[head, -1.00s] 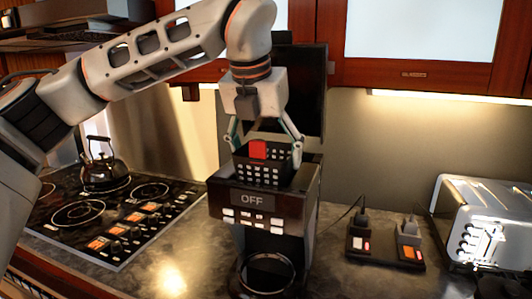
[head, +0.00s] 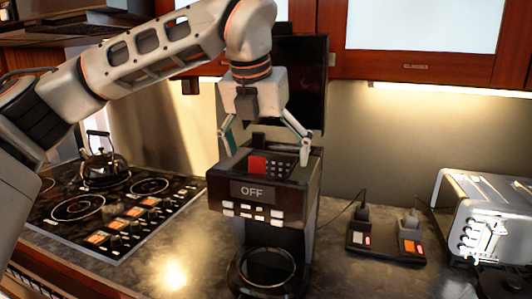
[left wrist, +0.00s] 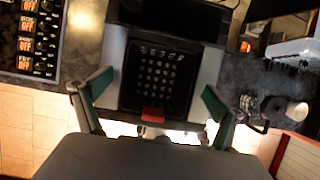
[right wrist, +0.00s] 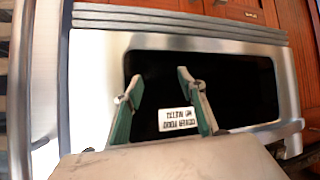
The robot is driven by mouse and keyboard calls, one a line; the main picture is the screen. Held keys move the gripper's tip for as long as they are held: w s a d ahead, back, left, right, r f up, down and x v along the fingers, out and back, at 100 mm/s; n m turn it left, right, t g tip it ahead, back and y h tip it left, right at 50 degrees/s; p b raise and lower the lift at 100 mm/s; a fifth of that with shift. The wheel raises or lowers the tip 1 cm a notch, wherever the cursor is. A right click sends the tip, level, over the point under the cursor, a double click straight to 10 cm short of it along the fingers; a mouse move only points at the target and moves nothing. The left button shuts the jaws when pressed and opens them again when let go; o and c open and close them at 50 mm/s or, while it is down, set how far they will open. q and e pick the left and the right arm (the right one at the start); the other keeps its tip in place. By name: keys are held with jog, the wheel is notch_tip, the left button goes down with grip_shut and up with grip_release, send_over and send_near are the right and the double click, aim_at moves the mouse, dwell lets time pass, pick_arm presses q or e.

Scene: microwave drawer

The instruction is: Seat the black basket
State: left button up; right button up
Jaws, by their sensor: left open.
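The black basket (head: 279,166), a perforated box with a red tab (head: 257,165), sits low in the open top of the black coffee maker (head: 300,197), whose display reads OFF. Only its upper part shows above the front edge in the head view. In the left wrist view the basket (left wrist: 157,75) lies inside the square opening, with its red tab toward my gripper. My left gripper (head: 267,156) is open above the coffee maker, with its fingers spread on either side of the basket and apart from it. My right gripper (right wrist: 158,76) is open and empty, away from the coffee maker.
The coffee maker's raised lid (head: 300,75) stands behind my left gripper. A stove (head: 100,225) with a kettle (head: 103,170) is at the left. A power strip (head: 387,242) and a toaster (head: 500,215) are at the right. A dark-windowed appliance door (right wrist: 240,85) faces my right gripper.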

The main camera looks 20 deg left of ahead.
pick_arm(q)
jog(key=shift+r, duration=0.1)
jog(key=v, duration=1.2)
